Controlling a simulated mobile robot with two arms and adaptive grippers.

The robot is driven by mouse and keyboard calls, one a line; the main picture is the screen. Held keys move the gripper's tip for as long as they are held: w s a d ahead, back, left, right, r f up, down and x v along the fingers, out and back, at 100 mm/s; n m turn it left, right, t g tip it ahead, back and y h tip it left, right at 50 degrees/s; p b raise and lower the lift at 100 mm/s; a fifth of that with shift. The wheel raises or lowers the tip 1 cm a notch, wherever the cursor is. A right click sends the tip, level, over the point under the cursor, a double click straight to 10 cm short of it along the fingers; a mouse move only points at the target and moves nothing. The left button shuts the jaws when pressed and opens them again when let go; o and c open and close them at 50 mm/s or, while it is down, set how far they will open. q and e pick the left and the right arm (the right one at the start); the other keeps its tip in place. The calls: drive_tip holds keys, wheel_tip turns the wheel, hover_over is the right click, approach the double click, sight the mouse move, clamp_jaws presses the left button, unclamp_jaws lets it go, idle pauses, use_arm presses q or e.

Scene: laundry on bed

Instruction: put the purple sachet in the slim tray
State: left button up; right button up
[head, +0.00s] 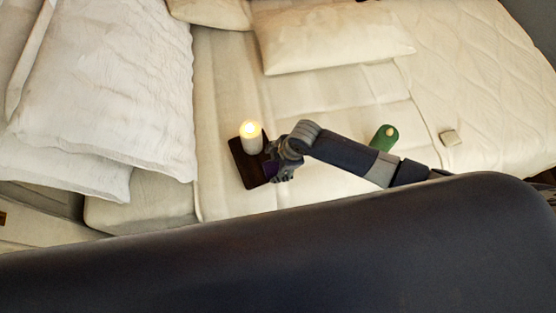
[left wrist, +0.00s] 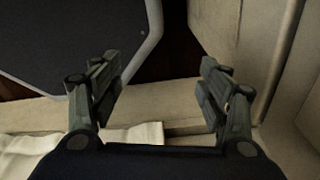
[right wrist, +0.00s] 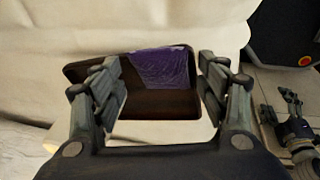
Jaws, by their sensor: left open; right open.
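The slim tray (head: 236,160) is dark brown and lies on the bed. The purple sachet (right wrist: 162,68) lies in it, flat against one end, as the right wrist view shows; in the head view only a bit of purple shows beside my gripper. My right gripper (right wrist: 160,82) is open, its fingers apart on either side of the tray in that view, with nothing held between them. In the head view the right gripper (head: 281,170) is at the tray's right edge. My left gripper (left wrist: 160,80) is open and empty, away from the tray.
A lit white candle (head: 252,139) stands at the tray; whether on or behind it I cannot tell. A green object (head: 381,141) and a small beige block (head: 449,138) lie to the right. Pillows (head: 110,90) fill the left; bare bed surrounds the tray.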

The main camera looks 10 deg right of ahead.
drive_tip(key=shift+r, duration=0.45)
drive_tip(key=v, duration=1.2)
drive_tip(key=shift+r, duration=0.2)
